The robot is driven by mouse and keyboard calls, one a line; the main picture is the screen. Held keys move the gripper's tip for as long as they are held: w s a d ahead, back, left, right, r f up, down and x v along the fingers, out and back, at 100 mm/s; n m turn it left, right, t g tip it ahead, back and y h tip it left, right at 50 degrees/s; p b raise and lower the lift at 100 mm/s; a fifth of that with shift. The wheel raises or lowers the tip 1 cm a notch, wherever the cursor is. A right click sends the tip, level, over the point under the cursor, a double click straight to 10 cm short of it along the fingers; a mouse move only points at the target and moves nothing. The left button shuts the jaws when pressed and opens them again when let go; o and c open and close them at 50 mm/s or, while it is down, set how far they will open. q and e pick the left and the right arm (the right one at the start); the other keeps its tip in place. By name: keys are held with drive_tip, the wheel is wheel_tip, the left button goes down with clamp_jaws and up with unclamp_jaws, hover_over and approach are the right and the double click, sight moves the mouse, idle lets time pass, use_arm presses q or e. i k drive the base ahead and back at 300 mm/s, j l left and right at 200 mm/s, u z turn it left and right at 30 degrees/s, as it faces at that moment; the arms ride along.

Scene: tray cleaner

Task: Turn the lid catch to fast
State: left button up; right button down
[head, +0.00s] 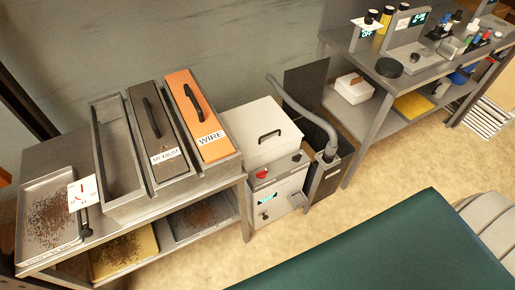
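A white box-shaped machine (240,143) stands on the floor at the end of the metal bench. Its white lid (258,120) has a dark bar handle (270,135) and looks shut. A small black part (296,157) sits near the lid's front edge, at its right. It may be the lid catch, but it is too small to read which way it is turned. A red knob (261,174) and a lit display (267,199) are on the front. Neither of my grippers is in view.
The metal bench (130,215) holds brushes labelled MEDIUM (155,135) and WIRE (200,120) and a tray of dark grains (48,212). A grey hose (300,108) runs into a dark bin (330,165) right of the machine. Floor in front is partly clear; a large green surface (400,255) fills the lower right.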

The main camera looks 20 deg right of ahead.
sight(295, 159)
drive_tip(key=z, duration=1.2)
drive_tip(key=i+l, duration=0.1)
